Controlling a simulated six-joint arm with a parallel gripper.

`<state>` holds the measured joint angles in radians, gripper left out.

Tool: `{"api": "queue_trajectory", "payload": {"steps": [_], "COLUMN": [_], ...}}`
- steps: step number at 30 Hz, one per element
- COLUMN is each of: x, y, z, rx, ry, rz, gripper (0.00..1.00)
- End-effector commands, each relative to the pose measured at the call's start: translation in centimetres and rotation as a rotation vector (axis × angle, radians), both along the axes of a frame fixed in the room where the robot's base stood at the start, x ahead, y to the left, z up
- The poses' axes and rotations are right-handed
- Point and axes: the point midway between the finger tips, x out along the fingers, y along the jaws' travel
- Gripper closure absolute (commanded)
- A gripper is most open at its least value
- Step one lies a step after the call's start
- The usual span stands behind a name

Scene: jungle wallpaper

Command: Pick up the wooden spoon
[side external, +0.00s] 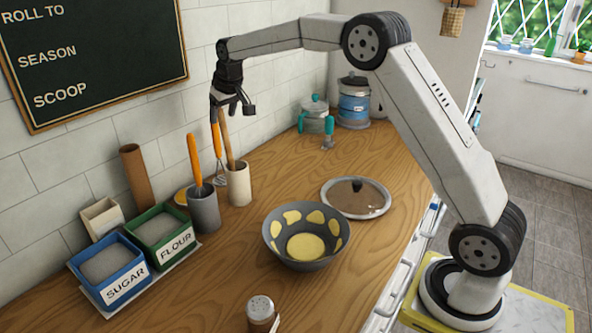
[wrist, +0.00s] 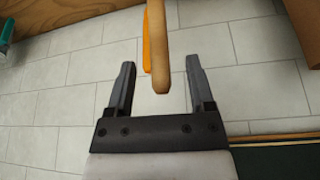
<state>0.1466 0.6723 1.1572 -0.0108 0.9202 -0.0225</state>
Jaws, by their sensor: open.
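The wooden spoon (side external: 225,138) stands handle-up in a cream crock (side external: 240,186) near the tiled wall, its lower part hidden in the crock. My gripper (side external: 233,107) is open, over the top of the handles in the side external view. In the wrist view, a tan wooden handle end (wrist: 158,60) shows between the two spread fingers of my gripper (wrist: 158,75), with a gap on both sides. An orange handle (wrist: 147,45) shows just behind it, at its left.
A grey crock (side external: 204,210) holding an orange-handled tool (side external: 194,160) stands close at left. A patterned bowl (side external: 306,236), glass lid (side external: 356,198), shaker (side external: 261,314), sugar bin (side external: 109,267) and flour bin (side external: 160,234) share the counter. A chalkboard (side external: 90,50) hangs on the wall.

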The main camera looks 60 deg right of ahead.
Motion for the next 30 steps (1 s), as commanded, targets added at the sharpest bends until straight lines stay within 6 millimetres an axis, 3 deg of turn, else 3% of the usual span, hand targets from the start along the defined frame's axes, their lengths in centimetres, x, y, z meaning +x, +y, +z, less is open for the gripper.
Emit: {"api": "queue_trajectory", "payload": {"steps": [7,23,24,26,30], "x": [0.9,1.0,1.0,1.0,1.0], "y": [-0.2,-0.2,-0.2,-0.2,-0.2], "z": [-2.3,-2.5,-2.4,-2.4,-2.4], "rx": [0.0,0.0,0.0,0.0,0.0], "ry": [0.0,-0.001,-0.001,-0.001,-0.001], "rz": [0.0,0.0,0.0,0.0,0.0], "gripper": [0.31,0.31,0.34,0.53,0.98]}}
